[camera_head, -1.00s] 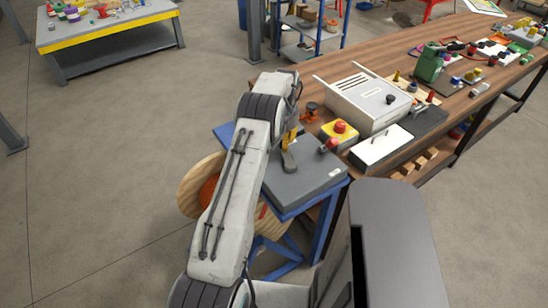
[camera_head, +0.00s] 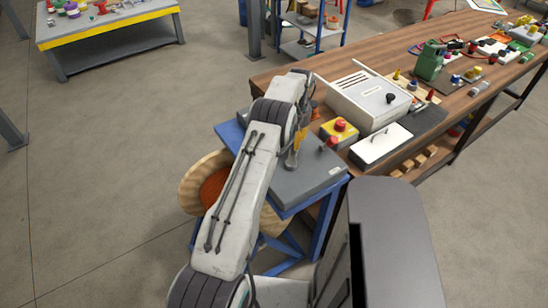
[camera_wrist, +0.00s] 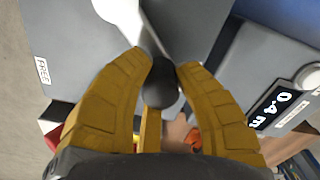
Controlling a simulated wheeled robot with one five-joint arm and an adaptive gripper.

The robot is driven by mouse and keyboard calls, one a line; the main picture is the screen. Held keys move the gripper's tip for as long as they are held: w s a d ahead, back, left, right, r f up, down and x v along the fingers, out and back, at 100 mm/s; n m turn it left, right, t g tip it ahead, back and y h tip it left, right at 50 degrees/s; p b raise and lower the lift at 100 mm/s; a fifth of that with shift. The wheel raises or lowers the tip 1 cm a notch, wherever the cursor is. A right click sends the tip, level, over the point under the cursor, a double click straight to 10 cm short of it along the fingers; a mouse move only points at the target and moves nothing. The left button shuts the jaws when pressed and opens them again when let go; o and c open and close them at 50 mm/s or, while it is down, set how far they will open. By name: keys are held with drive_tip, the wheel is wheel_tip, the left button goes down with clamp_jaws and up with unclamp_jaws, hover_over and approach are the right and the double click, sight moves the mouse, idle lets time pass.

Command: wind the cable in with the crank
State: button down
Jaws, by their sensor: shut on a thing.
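My gripper (camera_wrist: 163,72) is shut on the dark round knob (camera_wrist: 161,88) of the crank, with yellow fingers on both sides of it. The pale crank arm (camera_wrist: 122,12) runs from the knob toward the top of the wrist view. In the head view my gripper (camera_head: 292,160) is over the grey box (camera_head: 312,180) on the blue stand, and my arm partly covers it. The wooden cable drum (camera_head: 190,186) with orange cable (camera_head: 213,186) stands at the left of the stand. A display (camera_wrist: 286,106) reads 0.4 m, and a label (camera_wrist: 42,70) reads FREE.
A red-knobbed lever (camera_head: 331,142) stands on the box's far side. A yellow box with a red button (camera_head: 340,127), a white cabinet (camera_head: 368,103) and a white handled lid (camera_head: 380,147) sit on the wooden bench beyond. The floor at left is clear.

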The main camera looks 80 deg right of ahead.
drive_tip(key=shift+s+a+f+b, duration=0.15)
drive_tip(key=shift+s+a, duration=0.15)
drive_tip(key=shift+s, duration=0.5)
drive_tip(key=shift+s+a+b, duration=0.15)
drive_tip(key=shift+s+a, duration=0.15)
drive_tip(key=shift+s, duration=0.45)
drive_tip(key=shift+s+a+b, duration=0.5)
drive_tip(key=shift+s+a, duration=0.25)
drive_tip(key=shift+s, duration=0.2)
drive_tip(key=c, duration=0.9)
unclamp_jaws()
drive_tip(key=shift+d, duration=0.1)
wheel_tip(320, 180, up, 12)
drive_tip(key=shift+w+r, duration=0.1)
drive_tip(key=shift+r, duration=0.05)
